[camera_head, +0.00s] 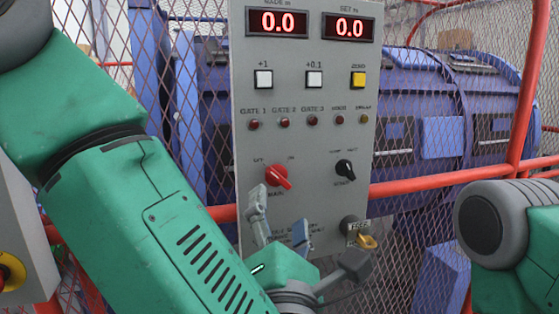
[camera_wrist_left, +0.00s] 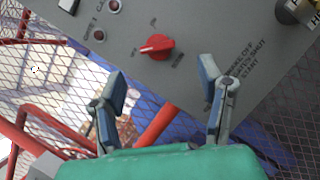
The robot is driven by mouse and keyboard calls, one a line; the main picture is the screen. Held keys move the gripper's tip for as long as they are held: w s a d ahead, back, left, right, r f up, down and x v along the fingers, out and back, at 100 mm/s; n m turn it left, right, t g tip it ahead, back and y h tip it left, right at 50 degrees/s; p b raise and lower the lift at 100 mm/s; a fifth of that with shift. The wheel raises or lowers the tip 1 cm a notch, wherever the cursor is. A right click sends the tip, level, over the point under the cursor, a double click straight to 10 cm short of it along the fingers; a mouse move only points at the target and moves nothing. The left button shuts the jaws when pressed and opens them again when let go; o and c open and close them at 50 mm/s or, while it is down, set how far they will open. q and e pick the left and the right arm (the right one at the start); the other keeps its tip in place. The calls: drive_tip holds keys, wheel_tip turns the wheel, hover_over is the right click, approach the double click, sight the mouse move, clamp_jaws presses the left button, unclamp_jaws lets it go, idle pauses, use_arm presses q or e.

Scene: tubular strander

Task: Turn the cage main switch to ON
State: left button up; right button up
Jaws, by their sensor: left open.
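The cage main switch is a red rotary knob (camera_head: 277,177) on the grey control panel (camera_head: 215,160), labelled MAIN, with OFF at its upper left and ON at its upper right. Its handle slants from upper left to lower right, in line with OFF. In the left wrist view the red knob (camera_wrist_left: 157,46) has its light mark toward the left label. My left gripper (camera_head: 278,222) is open and empty, just below the knob and apart from it. Its two blue-padded fingers (camera_wrist_left: 168,90) spread below the knob in the wrist view. My right gripper is out of view.
A black selector (camera_head: 345,169) sits right of the red knob. A key switch with a yellow tag (camera_head: 366,241) is lower right, near my left gripper. Red rails (camera_head: 410,186) and wire mesh stand behind the panel. A yellow-based red button (camera_head: 10,272) is at the far left.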

sight(278, 182)
use_arm(q)
drive_tip(key=p+x, duration=0.2)
drive_tip(key=x, duration=0.3)
drive_tip(key=shift+w+r, duration=0.1)
drive_tip(key=shift+w, duration=0.05)
drive_tip(key=shift+w+a+p, duration=0.3)
drive_tip(key=shift+w+p, duration=0.1)
drive_tip(key=shift+w, duration=0.3)
drive_tip(key=shift+d, duration=0.1)
drive_tip(key=shift+d, duration=0.1)
drive_tip(key=shift+c, duration=0.8)
drive_tip(key=shift+d, duration=0.1)
drive_tip(key=c, duration=0.7)
drive_tip(key=shift+s+r, duration=0.1)
drive_tip(key=c, duration=0.3)
